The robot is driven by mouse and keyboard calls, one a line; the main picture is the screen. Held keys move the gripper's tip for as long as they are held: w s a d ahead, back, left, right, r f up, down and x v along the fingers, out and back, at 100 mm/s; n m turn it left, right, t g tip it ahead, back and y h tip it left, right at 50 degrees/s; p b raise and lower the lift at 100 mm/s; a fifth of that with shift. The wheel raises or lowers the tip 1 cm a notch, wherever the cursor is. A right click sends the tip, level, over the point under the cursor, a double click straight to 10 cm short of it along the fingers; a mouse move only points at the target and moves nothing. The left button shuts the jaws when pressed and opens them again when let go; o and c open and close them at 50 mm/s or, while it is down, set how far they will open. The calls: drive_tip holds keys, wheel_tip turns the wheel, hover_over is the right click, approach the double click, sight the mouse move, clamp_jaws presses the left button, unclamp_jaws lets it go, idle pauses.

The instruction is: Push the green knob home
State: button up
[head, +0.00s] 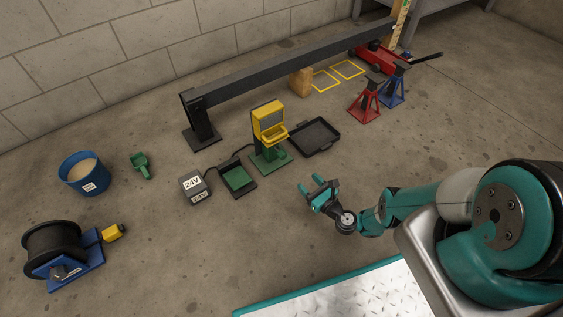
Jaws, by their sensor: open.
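I cannot make out a green knob in the head view. Green parts that show are the flat green-topped unit (238,177) beside the grey 24V box (194,187), and the green base (270,160) under the yellow stand (268,121). A green scoop (142,165) lies on the floor further left. My gripper (311,184), with teal fingertips, is open and appears empty. In the picture it is right of the flat green-topped unit and below the yellow stand, apart from both.
A black tray (315,137) lies right of the yellow stand. A long dark beam (285,68) runs behind. Red (365,101) and blue (393,86) jack stands are at the right. A blue bucket (84,174) and a cable reel (56,247) stand left. Floor around my gripper is clear.

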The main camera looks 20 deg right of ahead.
sight(284, 157)
drive_tip(key=shift+m+h, duration=0.3)
drive_tip(key=shift+m, duration=0.2)
drive_tip(key=b+x, duration=0.4)
drive_tip(key=f+b+x, duration=0.1)
drive_tip(key=b+x, duration=0.8)
drive_tip(key=b, duration=0.1)
drive_tip(key=shift+w+f, duration=0.3)
drive_tip(key=shift+f, duration=0.05)
drive_tip(key=b+x, duration=0.1)
drive_tip(key=b, duration=0.3)
drive_tip(key=shift+w+a, duration=0.1)
drive_tip(key=shift+w, duration=0.2)
drive_tip(key=shift+w+a+r+b, duration=0.15)
drive_tip(key=shift+w+r+b, duration=0.15)
drive_tip(key=shift+b, duration=0.5)
drive_tip(key=shift+w, duration=0.1)
drive_tip(key=shift+r, duration=0.1)
